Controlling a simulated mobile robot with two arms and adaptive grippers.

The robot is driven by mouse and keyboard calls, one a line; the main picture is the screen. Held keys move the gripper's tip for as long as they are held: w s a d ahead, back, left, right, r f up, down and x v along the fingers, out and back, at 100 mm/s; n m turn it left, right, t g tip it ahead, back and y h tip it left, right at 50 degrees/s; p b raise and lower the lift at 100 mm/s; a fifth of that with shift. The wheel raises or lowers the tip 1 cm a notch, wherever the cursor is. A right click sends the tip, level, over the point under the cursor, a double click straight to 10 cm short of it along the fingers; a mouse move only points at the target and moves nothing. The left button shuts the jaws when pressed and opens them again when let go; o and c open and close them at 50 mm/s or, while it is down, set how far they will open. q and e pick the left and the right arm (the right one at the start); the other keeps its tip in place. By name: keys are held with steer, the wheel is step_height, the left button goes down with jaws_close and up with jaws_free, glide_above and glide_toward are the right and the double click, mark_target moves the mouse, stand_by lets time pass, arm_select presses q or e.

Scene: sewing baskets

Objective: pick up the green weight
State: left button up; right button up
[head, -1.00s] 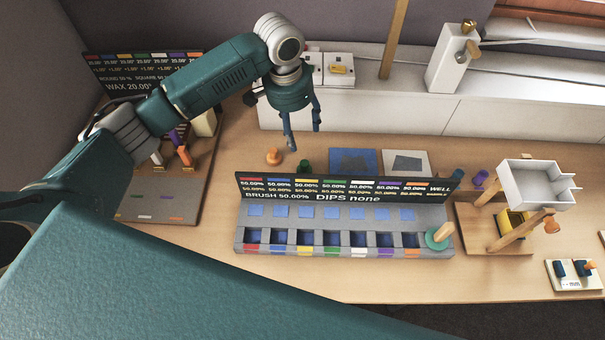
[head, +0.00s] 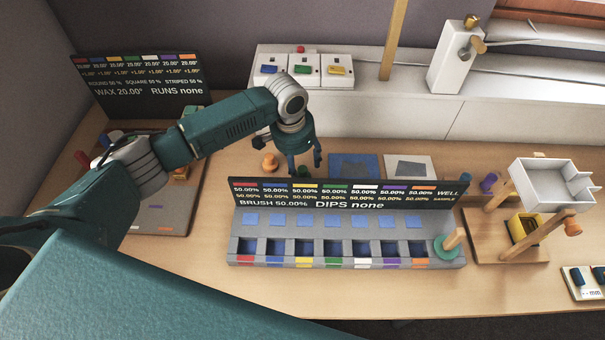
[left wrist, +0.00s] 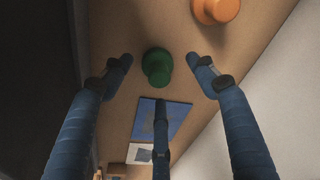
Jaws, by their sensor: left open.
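The green weight (left wrist: 157,68) is a small knobbed piece standing on the table. In the left wrist view it sits between the spread fingers of my left gripper (left wrist: 160,75), apart from them. In the head view only part of the green weight (head: 303,171) shows, below the fingertips and behind the dark sign board. My left gripper (head: 304,165) is open and empty, pointing down above the weight. My right gripper is not in view.
An orange weight (head: 270,162) stands close to the left, also in the left wrist view (left wrist: 217,10). The sign board (head: 340,195) stands in front. A blue square (head: 354,167) lies to the right. White boxes (head: 303,68) stand behind.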

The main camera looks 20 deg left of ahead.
mark_target(302, 169)
arm_select(q)
steer(key=shift+w+d+f, duration=0.1)
steer(key=shift+d+f, duration=0.05)
steer(key=shift+f, duration=0.65)
steer(key=shift+w+d+f, duration=0.1)
steer(key=shift+f, duration=0.65)
steer(key=c, duration=1.4)
steer(key=shift+r, duration=0.1)
steer(key=shift+c, duration=0.3)
